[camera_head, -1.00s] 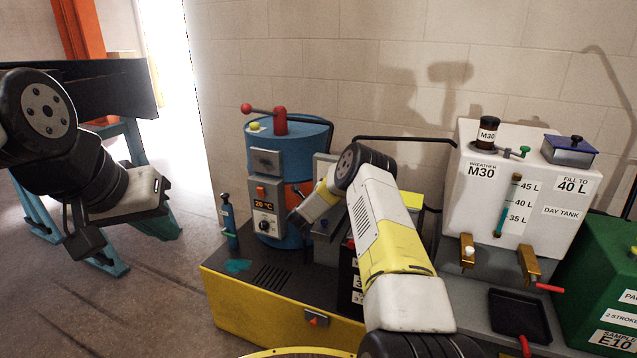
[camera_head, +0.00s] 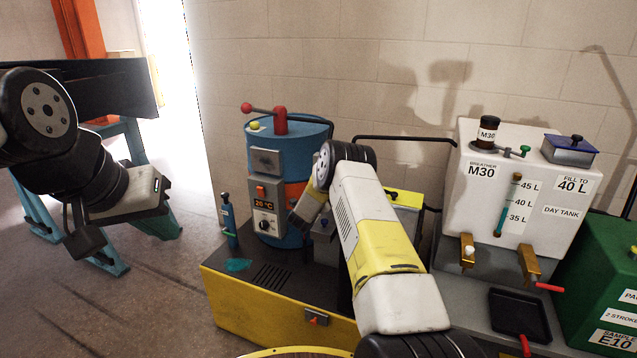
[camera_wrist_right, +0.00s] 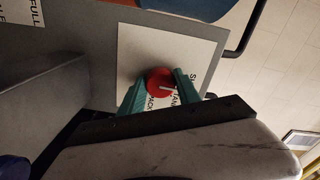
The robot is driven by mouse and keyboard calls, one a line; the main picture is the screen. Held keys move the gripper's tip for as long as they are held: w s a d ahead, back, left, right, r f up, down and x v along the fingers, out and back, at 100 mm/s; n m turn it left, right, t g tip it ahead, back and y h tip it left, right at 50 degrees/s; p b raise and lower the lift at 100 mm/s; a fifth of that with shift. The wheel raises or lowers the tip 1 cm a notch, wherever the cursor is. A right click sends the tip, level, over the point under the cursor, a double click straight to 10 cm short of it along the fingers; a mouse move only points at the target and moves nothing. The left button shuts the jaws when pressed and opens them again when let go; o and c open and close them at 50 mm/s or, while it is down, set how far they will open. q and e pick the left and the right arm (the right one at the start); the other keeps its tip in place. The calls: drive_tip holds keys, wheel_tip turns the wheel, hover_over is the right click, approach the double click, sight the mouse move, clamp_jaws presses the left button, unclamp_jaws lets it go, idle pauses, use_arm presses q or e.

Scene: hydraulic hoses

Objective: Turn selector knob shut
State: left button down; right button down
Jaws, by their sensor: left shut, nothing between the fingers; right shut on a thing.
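The selector knob (camera_wrist_right: 159,81) is round and red with a pale line across its face. It shows in the right wrist view on a white label plate (camera_wrist_right: 136,50) with partly hidden black lettering. The green fingers of my right gripper (camera_wrist_right: 160,90) are shut on the knob, one on each side. In the head view the knob and the right fingers are hidden behind my right arm. My left gripper (camera_head: 160,229) is at the left of the head view, shut and empty, well away from the machines.
A blue drum (camera_head: 290,135) with a 20 °C control box (camera_head: 266,208) stands left of my right arm on a yellow-sided base (camera_head: 265,305). A white day tank (camera_head: 540,190) and a green tank (camera_head: 600,265) stand right.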

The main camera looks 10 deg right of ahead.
drive_tip(key=shift+a+f+n, duration=0.1)
drive_tip(key=shift+n, duration=0.2)
drive_tip(key=c, duration=0.9)
unclamp_jaws()
drive_tip(key=shift+o, duration=0.2)
drive_tip(key=v, duration=0.7)
drive_tip(key=shift+s+a, duration=0.2)
drive_tip(key=shift+s, duration=0.15)
